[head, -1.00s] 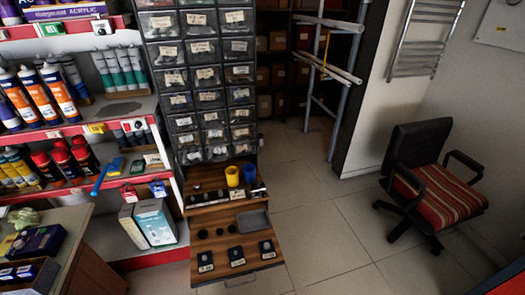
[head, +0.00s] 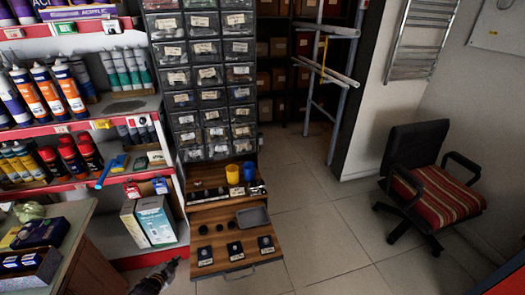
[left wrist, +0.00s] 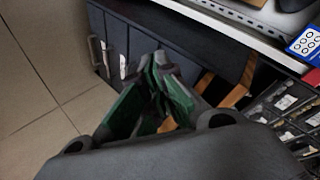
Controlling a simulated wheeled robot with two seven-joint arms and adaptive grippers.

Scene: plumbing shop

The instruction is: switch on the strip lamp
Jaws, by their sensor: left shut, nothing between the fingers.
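I cannot make out the strip lamp in either view. Three small dark square units with round knobs and white labels, the left one (head: 204,256), the middle one (head: 235,250) and the right one (head: 266,244), sit in a row on the wooden pull-out board (head: 228,216). They look like switches; their labels are too small to read. My left gripper (head: 174,265) is at the bottom edge of the head view, left of the board and apart from the units. Its fingertips (left wrist: 158,62) are together and empty in the left wrist view. My right gripper is not in view.
Above the board stands a tall cabinet of small drawers (head: 207,83). Shelves (head: 125,107) stand left. The floor (head: 323,226) to the right is clear up to the chair (head: 435,185).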

